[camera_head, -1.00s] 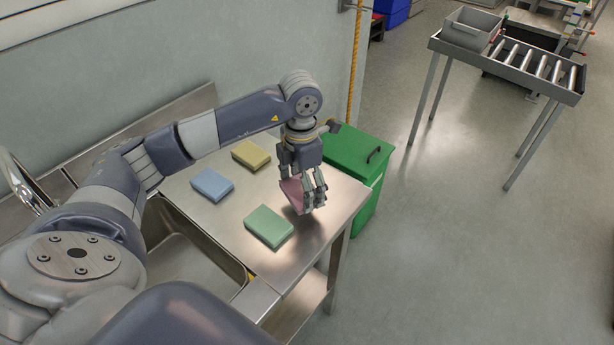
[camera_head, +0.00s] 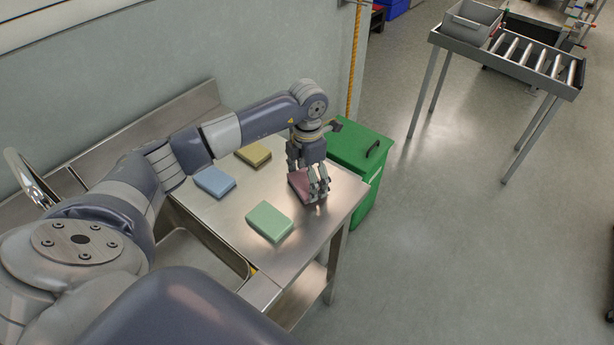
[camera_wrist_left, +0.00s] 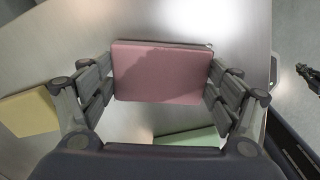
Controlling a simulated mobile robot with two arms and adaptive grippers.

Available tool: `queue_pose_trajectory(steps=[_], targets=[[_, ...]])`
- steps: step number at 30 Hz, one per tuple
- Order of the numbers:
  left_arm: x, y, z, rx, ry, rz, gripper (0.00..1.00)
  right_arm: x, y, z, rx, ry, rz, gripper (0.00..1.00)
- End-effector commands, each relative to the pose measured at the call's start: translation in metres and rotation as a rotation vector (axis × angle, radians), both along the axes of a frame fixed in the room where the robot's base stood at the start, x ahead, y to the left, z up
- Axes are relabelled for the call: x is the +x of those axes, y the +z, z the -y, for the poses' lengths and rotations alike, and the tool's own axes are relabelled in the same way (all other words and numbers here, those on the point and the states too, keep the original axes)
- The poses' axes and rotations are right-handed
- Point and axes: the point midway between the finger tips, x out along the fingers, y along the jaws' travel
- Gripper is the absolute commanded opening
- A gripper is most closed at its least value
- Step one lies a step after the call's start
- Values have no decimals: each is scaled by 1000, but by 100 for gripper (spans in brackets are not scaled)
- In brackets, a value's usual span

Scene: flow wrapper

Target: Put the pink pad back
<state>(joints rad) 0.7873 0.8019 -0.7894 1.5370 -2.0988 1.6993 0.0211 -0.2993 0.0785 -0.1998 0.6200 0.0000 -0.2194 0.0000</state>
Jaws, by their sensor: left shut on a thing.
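The pink pad (camera_head: 301,184) is at the right part of the steel table, between the fingers of my left gripper (camera_head: 318,190). In the left wrist view the pink pad (camera_wrist_left: 158,73) lies across the space between the fingertips (camera_wrist_left: 160,84), with a finger against each short side. The left gripper is shut on it. The pad looks about level, at or just above the tabletop; I cannot tell whether it touches. The fingers hide part of it in the head view. My right gripper is not in view.
A green pad (camera_head: 269,221), a blue pad (camera_head: 214,181) and a yellow pad (camera_head: 254,154) lie apart on the steel table (camera_head: 240,214). A sink basin (camera_head: 196,250) is at its left. A green bin (camera_head: 357,150) stands beyond the right edge.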

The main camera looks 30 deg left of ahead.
Motion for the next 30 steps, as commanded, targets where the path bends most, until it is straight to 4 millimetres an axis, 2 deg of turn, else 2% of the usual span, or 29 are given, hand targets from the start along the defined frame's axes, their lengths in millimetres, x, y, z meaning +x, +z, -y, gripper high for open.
queue_pose_trajectory(steps=[3, 4, 6, 17, 22, 26, 30], targets=[[0, -5, 0, 0, 0, 0, 60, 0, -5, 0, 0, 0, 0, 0], [0, -3, 0, 0, 0, 0, 89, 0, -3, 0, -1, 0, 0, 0], [0, -3, 0, 0, 0, 0, 100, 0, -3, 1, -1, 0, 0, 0], [0, -3, 0, 0, 1, 0, 100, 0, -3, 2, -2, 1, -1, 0], [1, 4, 0, 0, 1, 2, 100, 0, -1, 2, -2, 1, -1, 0], [1, 25, -1, 1, 1, 6, 100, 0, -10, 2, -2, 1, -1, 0], [2, 56, 0, 0, 0, 7, 100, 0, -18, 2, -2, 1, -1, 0]])
